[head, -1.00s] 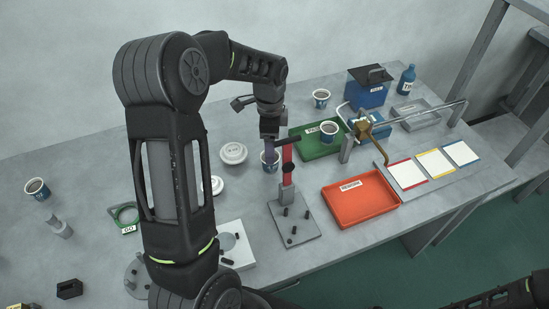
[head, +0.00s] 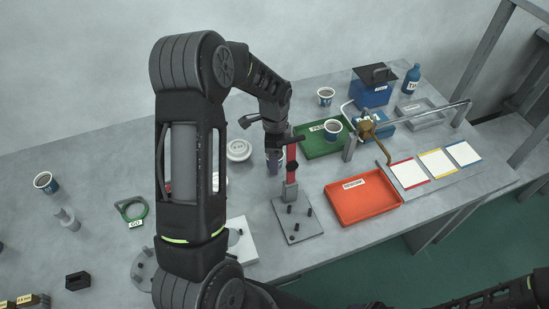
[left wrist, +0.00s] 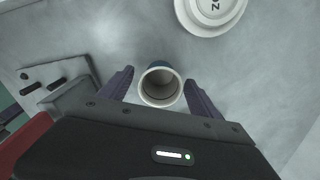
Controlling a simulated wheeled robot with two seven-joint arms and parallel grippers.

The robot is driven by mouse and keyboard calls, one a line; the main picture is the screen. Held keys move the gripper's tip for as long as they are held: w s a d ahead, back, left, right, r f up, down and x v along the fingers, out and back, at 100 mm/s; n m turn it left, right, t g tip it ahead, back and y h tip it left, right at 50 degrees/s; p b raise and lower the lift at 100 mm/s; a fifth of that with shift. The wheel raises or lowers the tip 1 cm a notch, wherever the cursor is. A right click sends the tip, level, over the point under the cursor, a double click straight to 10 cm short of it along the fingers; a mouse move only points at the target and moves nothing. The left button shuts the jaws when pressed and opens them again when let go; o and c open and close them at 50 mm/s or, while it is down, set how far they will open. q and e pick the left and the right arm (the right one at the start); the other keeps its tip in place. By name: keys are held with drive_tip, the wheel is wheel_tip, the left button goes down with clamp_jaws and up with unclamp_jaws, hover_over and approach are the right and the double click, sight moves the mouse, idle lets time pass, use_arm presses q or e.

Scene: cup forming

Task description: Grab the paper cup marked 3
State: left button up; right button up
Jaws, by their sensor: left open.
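A paper cup (left wrist: 160,86) stands upright between the two spread fingers of my left gripper (left wrist: 157,92) in the left wrist view. The fingers are open on either side of its rim, and I cannot tell whether either one touches it. In the head view my left gripper (head: 275,160) is beside the red post of a grey stand and largely hides this cup. Other cups are at the far left (head: 45,182), at the back (head: 326,97) and at the green tray (head: 332,130). The number 3 is not legible on any cup. My right gripper is out of view.
The red post (head: 291,165) stands close to the right of my left gripper. A white lid (head: 239,150) lies just behind it. An orange tray (head: 362,198) and the green tray (head: 312,146) are to the right. The left tabletop is partly clear.

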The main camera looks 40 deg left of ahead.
use_arm(q)
drive_tip(key=shift+f, duration=0.85)
drive_tip(key=c, duration=1.4)
